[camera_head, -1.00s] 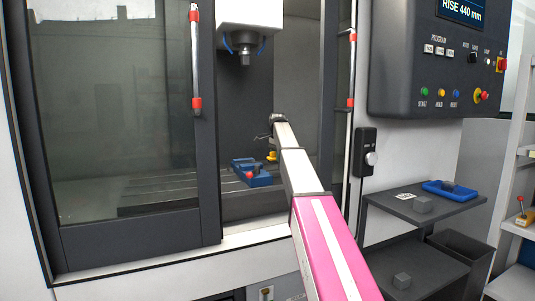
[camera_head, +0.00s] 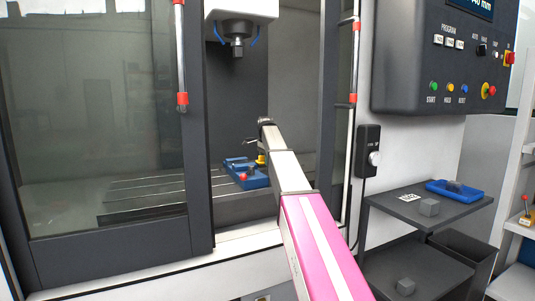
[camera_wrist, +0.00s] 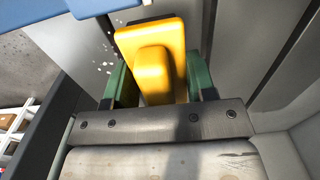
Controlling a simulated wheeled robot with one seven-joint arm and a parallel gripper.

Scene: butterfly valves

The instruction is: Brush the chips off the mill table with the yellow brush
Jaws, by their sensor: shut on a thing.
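The yellow brush (camera_wrist: 154,62) is held between the green fingers of my gripper (camera_wrist: 158,85) in the wrist view. In the head view the brush (camera_head: 261,160) is a small yellow patch inside the machine, mostly hidden by my arm. Several pale chips (camera_wrist: 106,62) show left of the brush in the wrist view. The mill table (camera_head: 140,205) is a grey slotted slab inside the machine. A blue vise (camera_head: 245,177) with a red knob sits on it, beside the brush. I cannot tell whether the bristles touch the table.
The spindle (camera_head: 237,45) hangs above the table. The glass door (camera_head: 95,110) covers the left side of the opening, and a dark frame bounds the right.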

